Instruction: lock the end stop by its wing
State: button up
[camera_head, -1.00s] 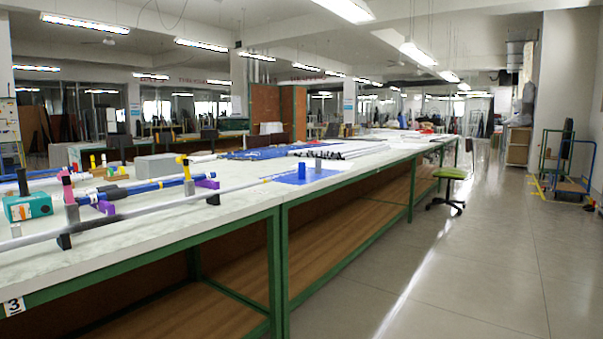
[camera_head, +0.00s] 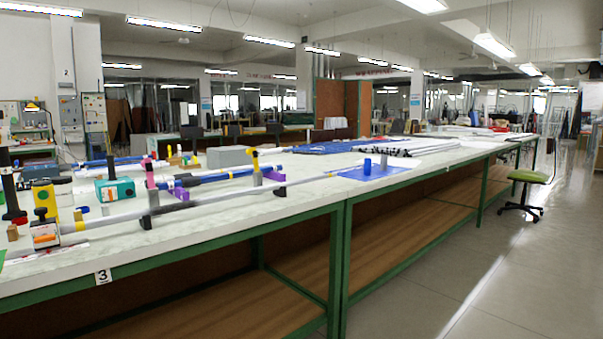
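My gripper is not in view. A long grey rod (camera_head: 200,203) lies along the front of the white table on dark upright supports (camera_head: 153,200). At its left end stands a small orange, black and white device (camera_head: 45,235) with a black knob on top. A grey post with a yellow and black top (camera_head: 255,165) stands near the rod, towards its right part. Purple pieces (camera_head: 181,190) sit near a blue rod (camera_head: 215,177) behind. I cannot tell which of these parts is the end stop, and no wing can be made out at this size.
A teal box (camera_head: 115,190), a yellow block (camera_head: 43,196) and a grey block (camera_head: 229,156) stand on the table (camera_head: 108,250). A blue mat (camera_head: 392,169) bears a blue cylinder (camera_head: 367,165). A green stool (camera_head: 528,178) stands on open floor at right.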

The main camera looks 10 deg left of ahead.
aim_at(45, 237)
jog(key=u, duration=1.95)
